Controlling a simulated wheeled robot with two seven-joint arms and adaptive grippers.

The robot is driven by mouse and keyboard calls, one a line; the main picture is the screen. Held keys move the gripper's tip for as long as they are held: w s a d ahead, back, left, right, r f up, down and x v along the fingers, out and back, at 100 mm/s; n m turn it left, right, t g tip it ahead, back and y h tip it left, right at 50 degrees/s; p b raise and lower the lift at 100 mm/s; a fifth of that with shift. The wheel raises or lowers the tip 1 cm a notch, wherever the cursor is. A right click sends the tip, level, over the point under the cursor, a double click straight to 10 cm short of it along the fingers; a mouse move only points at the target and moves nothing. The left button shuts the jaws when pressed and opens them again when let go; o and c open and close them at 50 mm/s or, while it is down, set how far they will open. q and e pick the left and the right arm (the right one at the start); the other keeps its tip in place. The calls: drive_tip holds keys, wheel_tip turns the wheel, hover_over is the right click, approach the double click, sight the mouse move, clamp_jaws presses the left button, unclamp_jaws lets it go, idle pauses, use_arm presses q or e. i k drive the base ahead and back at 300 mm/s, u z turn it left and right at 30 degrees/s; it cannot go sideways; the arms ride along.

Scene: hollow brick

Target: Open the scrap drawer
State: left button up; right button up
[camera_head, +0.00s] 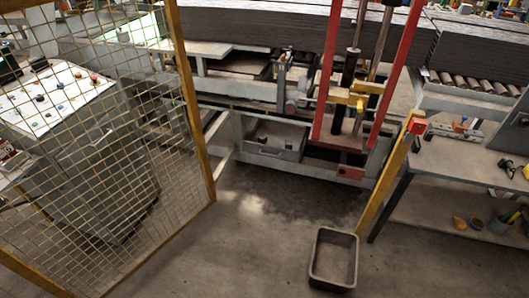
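A grey metal drawer (271,153), which looks like the scrap drawer, sits low in the frame of the machine at the centre of the head view. Its front panel faces me and has a small handle-like mark in the middle. Part of a dark hollow shows above the front panel. I cannot tell how far out the drawer stands. Neither of my grippers shows in this view.
A yellow wire-mesh fence (214,190) stands at left, before a grey control cabinet (105,150). Red uprights (328,70) rise right of the drawer. A dark open bin (334,258) stands on the floor. A workbench (455,165) is at right. The floor before the drawer is clear.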

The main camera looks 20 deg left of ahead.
sight(277, 131)
drive_tip(key=u, duration=0.35)
drive_tip(key=i, duration=0.5)
drive_tip(key=u, duration=1)
drive_tip(key=i, duration=1.75)
drive_tip(key=z, duration=0.7)
drive_tip(key=i, duration=0.35)
drive_tip(key=z, duration=0.1)
